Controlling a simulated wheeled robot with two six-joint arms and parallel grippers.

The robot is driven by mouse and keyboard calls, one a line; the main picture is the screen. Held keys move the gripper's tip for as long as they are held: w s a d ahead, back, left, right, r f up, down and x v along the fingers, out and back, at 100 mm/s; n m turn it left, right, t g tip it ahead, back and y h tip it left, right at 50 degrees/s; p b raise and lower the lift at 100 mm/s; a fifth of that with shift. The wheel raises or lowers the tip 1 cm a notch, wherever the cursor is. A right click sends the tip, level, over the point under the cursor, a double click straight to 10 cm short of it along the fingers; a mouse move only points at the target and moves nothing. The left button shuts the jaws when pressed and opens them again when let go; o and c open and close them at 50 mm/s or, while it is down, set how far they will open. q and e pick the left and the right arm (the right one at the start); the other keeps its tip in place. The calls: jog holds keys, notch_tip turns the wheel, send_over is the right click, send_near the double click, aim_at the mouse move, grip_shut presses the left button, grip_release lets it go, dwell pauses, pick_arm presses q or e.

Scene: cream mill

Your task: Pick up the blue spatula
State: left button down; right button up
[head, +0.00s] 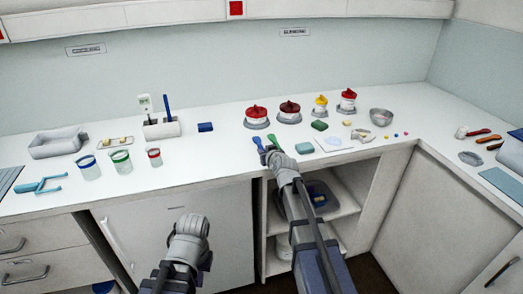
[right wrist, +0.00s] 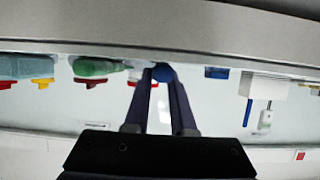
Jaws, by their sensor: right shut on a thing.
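The blue spatula (head: 257,142) is at the front edge of the white counter, left of a green utensil (head: 273,139). My right gripper (head: 267,150) reaches the counter edge there. In the right wrist view, which is upside down, a rounded blue part of the spatula (right wrist: 162,72) sits between the fingertips of my right gripper (right wrist: 161,80), which is shut on it. Most of the spatula is hidden by the gripper. My left gripper (head: 188,227) hangs in front of the cabinet, below the counter and away from the objects; its fingers cannot be made out.
Red- and yellow-lidded jars (head: 256,115) stand behind. A teal block (head: 304,148) and a white sheet (head: 333,144) lie to the right. A blue block (head: 205,127) and a white tool holder (head: 162,129) are to the left. An open shelf (head: 340,205) is below.

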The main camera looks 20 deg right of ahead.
grip_shut()
jog(key=shift+r, duration=0.1)
notch_tip(320, 180, up, 10)
jog(key=p, duration=1)
